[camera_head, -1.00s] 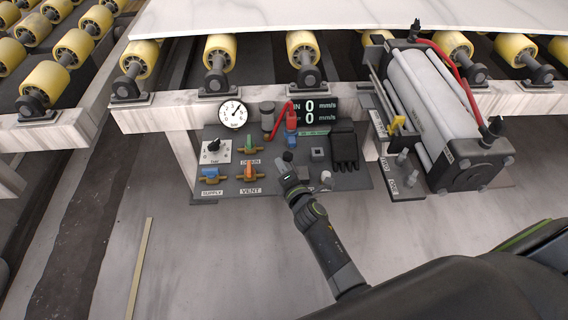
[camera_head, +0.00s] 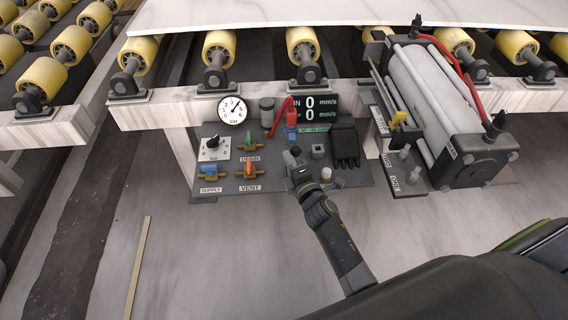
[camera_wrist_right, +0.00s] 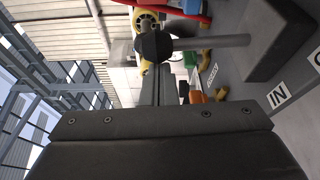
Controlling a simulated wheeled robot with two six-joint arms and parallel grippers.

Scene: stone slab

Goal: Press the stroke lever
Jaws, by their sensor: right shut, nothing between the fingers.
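In the right wrist view, a lever with a dark round knob (camera_wrist_right: 153,46) and a grey rod (camera_wrist_right: 215,41) stands just beyond my right fingers (camera_wrist_right: 158,85). The rod runs right toward a dark block beside an IN label (camera_wrist_right: 278,95). In the head view, my right gripper (camera_head: 294,160) is over the front part of the control panel, fingers shut with nothing between them. It covers part of the panel, and I cannot clearly make out the lever there. The fingertips and knob are very close; I cannot tell if they touch. My left gripper is not in view.
A cylinder unit (camera_head: 437,105) stands to the right. Yellow rollers and a slab lie behind.

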